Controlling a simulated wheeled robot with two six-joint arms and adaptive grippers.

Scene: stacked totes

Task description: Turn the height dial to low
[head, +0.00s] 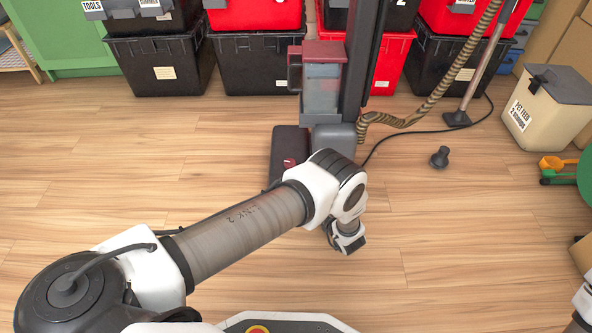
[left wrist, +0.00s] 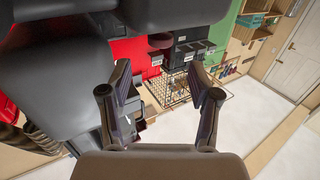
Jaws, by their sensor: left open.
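An upright vacuum cleaner with a clear, red-topped bin (head: 322,85) stands ahead in the head view. Its dark floor head (head: 289,145) is flat on the floor. A small red knob (head: 289,163), seemingly the height dial, sits on that head, just beyond my left forearm. Its setting is too small to read. Large dark grey rounded shapes (left wrist: 62,85) fill that view's upper left, very close.
Black totes (head: 160,68) and red totes line the back. A striped hose (head: 415,115) and dark cord run right of the vacuum. A small dark object (head: 439,157) lies on the floor, and a pet feed bin (head: 545,108) stands right. The wooden floor at left is clear.

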